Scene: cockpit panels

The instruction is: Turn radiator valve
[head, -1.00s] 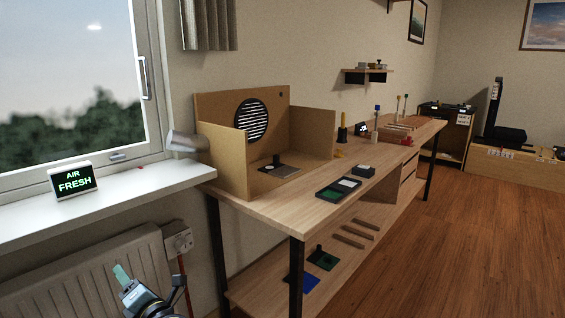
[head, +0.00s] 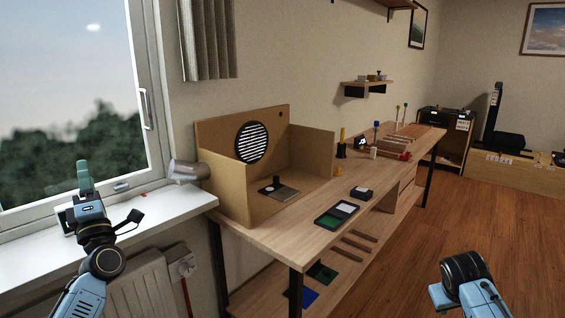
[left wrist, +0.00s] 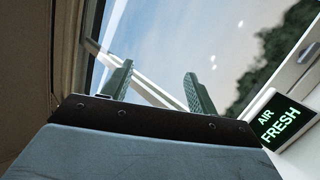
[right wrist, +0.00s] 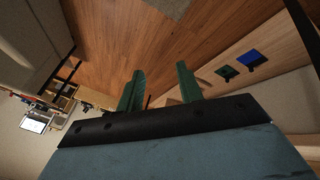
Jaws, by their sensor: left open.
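The white ribbed radiator (head: 140,285) is under the window sill at lower left, partly hidden by my left arm. A small white fitting (head: 183,266) with a red pipe is at its right end; I cannot tell whether it is the valve. My left gripper (head: 84,172) is raised in front of the window and sill, above the radiator. Its fingers stand apart and empty in the left wrist view (left wrist: 158,88). My right arm shows at lower right of the head view. In the right wrist view my right gripper (right wrist: 160,90) has its fingers apart, empty, over the floor.
The AIR FRESH display (left wrist: 282,122) stands on the sill (head: 150,225), mostly hidden by my left gripper in the head view. A wooden bench (head: 260,232) with a vented box (head: 225,180) stands right of the radiator. Wooden floor (head: 400,265) is open at right.

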